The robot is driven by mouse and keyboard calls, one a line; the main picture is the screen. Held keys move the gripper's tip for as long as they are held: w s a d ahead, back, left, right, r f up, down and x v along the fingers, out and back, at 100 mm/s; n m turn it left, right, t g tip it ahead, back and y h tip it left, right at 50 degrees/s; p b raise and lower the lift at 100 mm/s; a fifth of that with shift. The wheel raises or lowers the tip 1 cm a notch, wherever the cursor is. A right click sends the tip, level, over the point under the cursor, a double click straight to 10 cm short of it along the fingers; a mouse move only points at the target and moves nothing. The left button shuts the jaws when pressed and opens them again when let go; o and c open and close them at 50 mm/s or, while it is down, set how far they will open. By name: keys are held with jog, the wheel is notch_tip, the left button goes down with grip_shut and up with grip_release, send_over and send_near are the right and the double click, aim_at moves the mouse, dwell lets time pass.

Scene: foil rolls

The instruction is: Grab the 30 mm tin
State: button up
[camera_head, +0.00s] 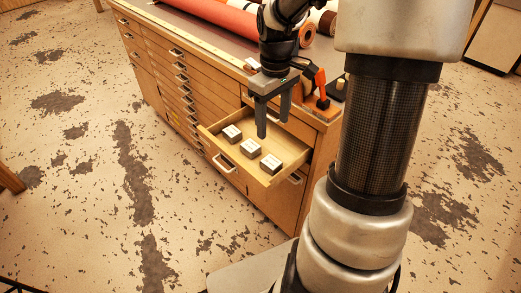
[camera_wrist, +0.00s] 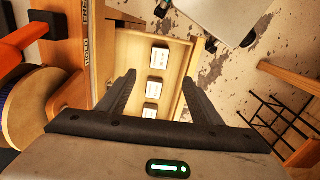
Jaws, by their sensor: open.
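Three small tins with white label tops stand in a row in an open wooden drawer (camera_head: 242,171). In the head view they are the left tin (camera_head: 232,132), the middle tin (camera_head: 250,147) and the right tin (camera_head: 270,162). The labels are too small to read, so I cannot tell which is the 30 mm tin. My gripper (camera_head: 273,128) is open and empty above the drawer. In the wrist view the drawer (camera_wrist: 130,52) shows beyond the fingers, with the upper tin (camera_wrist: 160,55), middle tin (camera_wrist: 156,87) and lower tin (camera_wrist: 151,110) between them in the picture.
The drawer belongs to a wooden cabinet (camera_head: 160,70) with several closed drawers. On its top lie a red roll (camera_head: 222,14), other rolls and an orange-handled tool (camera_head: 320,84). The worn floor (camera_head: 75,200) left of the cabinet is mostly clear.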

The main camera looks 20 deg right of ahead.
aim_at(271, 162)
notch_tip(271, 162, down, 16)
jog(key=b, duration=0.5)
jog(key=shift+f, duration=0.15)
jog(key=shift+c, duration=0.2)
jog(key=c, duration=1.1)
jog(key=shift+r, duration=0.2)
jog(key=shift+c, duration=0.2)
